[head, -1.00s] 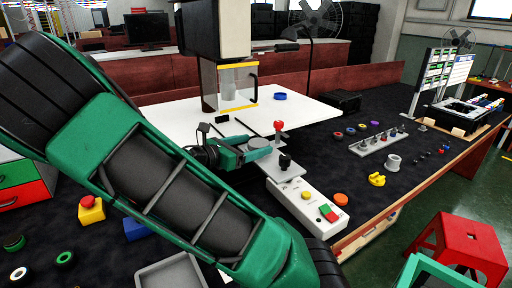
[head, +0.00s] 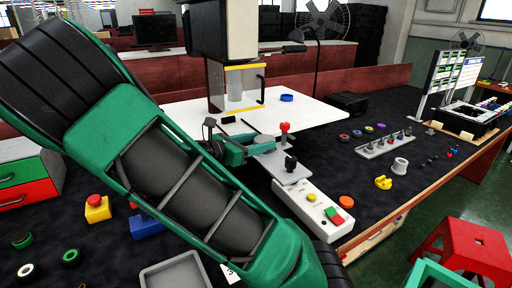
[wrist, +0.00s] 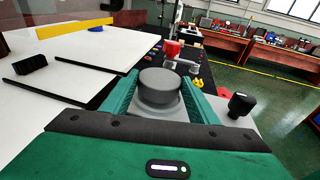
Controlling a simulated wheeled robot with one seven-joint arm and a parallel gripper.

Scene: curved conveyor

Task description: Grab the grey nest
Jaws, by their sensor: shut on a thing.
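The grey nest (wrist: 159,90) is a round grey piece with a darker flat top and a lighter flanged base. It is upright between the green fingers of my gripper (wrist: 158,102), which is shut on it. In the head view the nest (head: 263,145) shows as a grey disc at the end of my gripper (head: 250,150), close to a grey plate (head: 288,167) with a red knob and a black knob. The underside of the nest is hidden, so I cannot tell whether it touches anything beneath.
A press with a clear, yellow-edged guard (head: 244,108) stands behind on the white board (head: 320,112). A red knob (wrist: 172,48) rises just beyond the nest. A white button box (head: 315,208) lies in front. Small parts and a grey rack (head: 384,146) are to the right.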

